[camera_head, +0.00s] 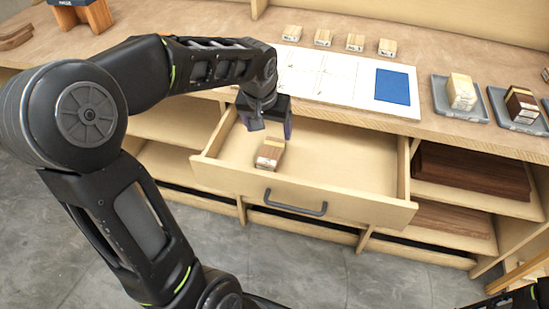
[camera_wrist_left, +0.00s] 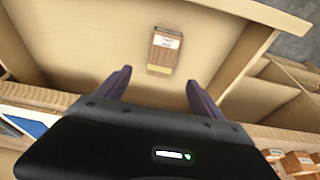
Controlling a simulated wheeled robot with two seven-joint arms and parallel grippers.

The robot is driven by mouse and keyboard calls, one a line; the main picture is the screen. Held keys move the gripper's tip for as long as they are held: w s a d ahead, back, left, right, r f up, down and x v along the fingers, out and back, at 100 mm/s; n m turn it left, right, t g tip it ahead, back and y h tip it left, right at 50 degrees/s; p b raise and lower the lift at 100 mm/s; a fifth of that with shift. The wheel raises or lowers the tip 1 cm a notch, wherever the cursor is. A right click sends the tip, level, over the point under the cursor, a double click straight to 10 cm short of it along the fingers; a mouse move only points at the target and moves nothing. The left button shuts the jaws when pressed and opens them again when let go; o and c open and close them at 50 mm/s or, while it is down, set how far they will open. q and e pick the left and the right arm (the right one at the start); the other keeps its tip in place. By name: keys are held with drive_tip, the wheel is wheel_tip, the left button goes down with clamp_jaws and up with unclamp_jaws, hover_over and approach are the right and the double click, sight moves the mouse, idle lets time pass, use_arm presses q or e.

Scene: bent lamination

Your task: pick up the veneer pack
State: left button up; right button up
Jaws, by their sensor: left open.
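The veneer pack (camera_head: 269,154), a small block with light and brown wood layers and a white label, lies in the open drawer (camera_head: 335,150). It also shows in the left wrist view (camera_wrist_left: 163,51), just beyond and between my fingertips. My left gripper (camera_head: 265,128) is over the drawer, open and empty, beside the pack on its far side in the head view. The left wrist view shows its two dark fingers (camera_wrist_left: 156,84) spread apart. My right gripper is not in view; only a bit of dark arm shows at the bottom right corner.
The drawer front with its dark handle (camera_head: 295,203) faces me. On the bench above lie a white board with a blue patch (camera_head: 393,87), several small labelled blocks, and grey trays (camera_head: 440,98) holding wood packs. Shelves below hold dark boards (camera_head: 470,172). The rest of the drawer is clear.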

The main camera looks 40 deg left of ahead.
sight(271, 152)
use_arm(q)
wheel_tip(271, 152, down, 3)
drive_tip(key=shift+f+b, duration=0.15)
drive_tip(key=shift+b, duration=1)
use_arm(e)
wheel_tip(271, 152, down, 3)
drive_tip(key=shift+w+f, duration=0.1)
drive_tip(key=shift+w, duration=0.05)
use_arm(q)
drive_tip(key=shift+x, duration=1.25)
drive_tip(key=shift+x, duration=2.65)
drive_tip(key=shift+a, duration=0.1)
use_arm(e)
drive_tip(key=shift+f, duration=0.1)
